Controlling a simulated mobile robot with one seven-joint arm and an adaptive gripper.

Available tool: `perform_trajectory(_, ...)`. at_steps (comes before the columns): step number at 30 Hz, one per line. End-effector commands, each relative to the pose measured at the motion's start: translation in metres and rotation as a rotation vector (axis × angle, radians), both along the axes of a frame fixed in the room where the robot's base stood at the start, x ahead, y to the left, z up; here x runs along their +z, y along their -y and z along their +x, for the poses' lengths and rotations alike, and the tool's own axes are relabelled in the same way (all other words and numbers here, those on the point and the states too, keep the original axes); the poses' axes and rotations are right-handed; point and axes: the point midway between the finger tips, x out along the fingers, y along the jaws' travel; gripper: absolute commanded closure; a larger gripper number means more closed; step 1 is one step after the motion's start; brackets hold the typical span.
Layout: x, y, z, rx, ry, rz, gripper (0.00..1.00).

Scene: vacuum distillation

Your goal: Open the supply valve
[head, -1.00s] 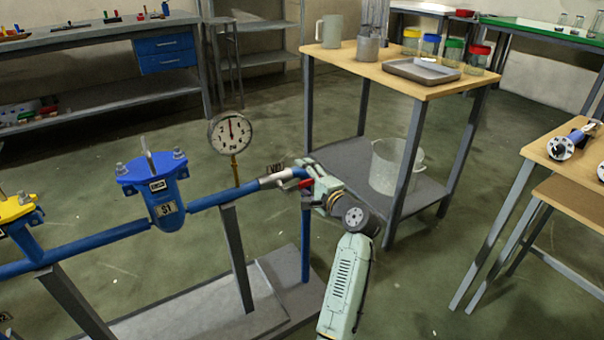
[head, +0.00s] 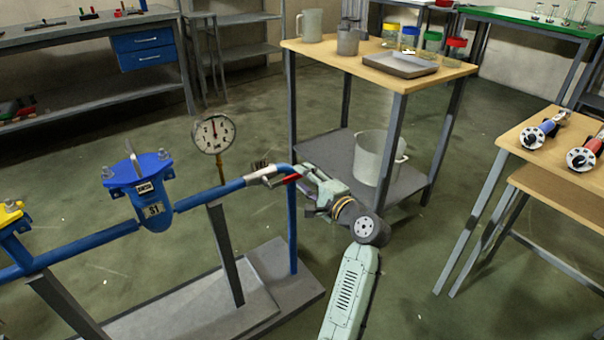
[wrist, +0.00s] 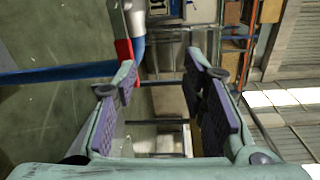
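The supply valve appears to be the silver valve body (head: 262,175) on the blue pipe, with a red lever (head: 292,179) beside it. In the wrist view the silver valve body (wrist: 137,20) is at the top and the red lever (wrist: 124,50) lies just beyond the left finger. My gripper (head: 306,180) is at the right end of the pipe, close to the lever. In the wrist view my gripper (wrist: 161,68) is open, with nothing between its purple pads. Whether a finger touches the lever, I cannot tell.
The blue pipe (head: 100,244) carries a blue filter housing (head: 152,200) and a gauge (head: 213,134), and bends down to a grey base (head: 190,305). A wooden-topped table (head: 350,62) with jars stands behind my gripper. Another table (head: 575,185) holds flanged parts at right.

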Motion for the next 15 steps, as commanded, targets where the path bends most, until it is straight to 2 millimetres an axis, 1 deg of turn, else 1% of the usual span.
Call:
perform_trajectory(9, 0.0, 0.012, -0.02, -0.001, -0.003, 0.001, 0.62)
perform_trajectory(15, -0.001, 0.015, -0.028, 0.001, -0.002, -0.001, 0.62)
